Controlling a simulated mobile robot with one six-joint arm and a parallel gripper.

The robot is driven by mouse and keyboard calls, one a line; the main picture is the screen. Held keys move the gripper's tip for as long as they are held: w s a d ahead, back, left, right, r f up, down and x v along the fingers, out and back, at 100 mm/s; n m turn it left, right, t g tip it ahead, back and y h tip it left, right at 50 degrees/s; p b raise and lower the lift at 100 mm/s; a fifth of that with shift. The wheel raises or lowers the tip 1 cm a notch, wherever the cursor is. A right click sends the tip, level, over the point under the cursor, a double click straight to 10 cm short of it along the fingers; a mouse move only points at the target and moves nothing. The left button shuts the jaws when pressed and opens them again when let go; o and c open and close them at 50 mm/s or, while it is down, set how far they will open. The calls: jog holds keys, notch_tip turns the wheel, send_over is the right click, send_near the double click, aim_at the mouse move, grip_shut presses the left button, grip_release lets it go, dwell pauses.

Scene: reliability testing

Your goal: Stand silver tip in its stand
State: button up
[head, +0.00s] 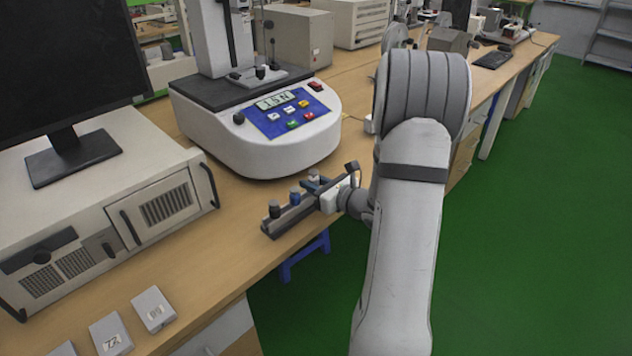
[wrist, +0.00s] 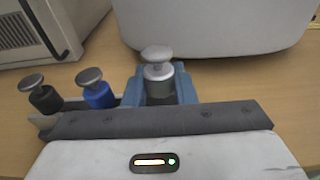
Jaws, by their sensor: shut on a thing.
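The silver tip (wrist: 157,66) is upright between the blue fingers of my gripper (wrist: 159,88), which are shut on it. Its lower end is hidden, so I cannot tell whether it sits in the stand. The dark stand (head: 289,219) lies near the table's front edge in the head view. A black tip (head: 274,209) and a blue tip (head: 295,195) stand upright in it. In the wrist view the black tip (wrist: 43,96) and blue tip (wrist: 97,91) are left of the silver one. In the head view my gripper (head: 318,183) is at the stand's far right end.
A white test machine (head: 262,145) with a blue panel stands just behind the stand. A beige computer case (head: 95,215) with a monitor is at left. Small labelled boxes (head: 153,309) lie front left. The wooden tabletop (head: 225,240) is clear left of the stand.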

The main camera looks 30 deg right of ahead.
jog(key=shift+f, duration=0.15)
jog(key=shift+f+b, duration=0.6)
jog(key=shift+b, duration=0.15)
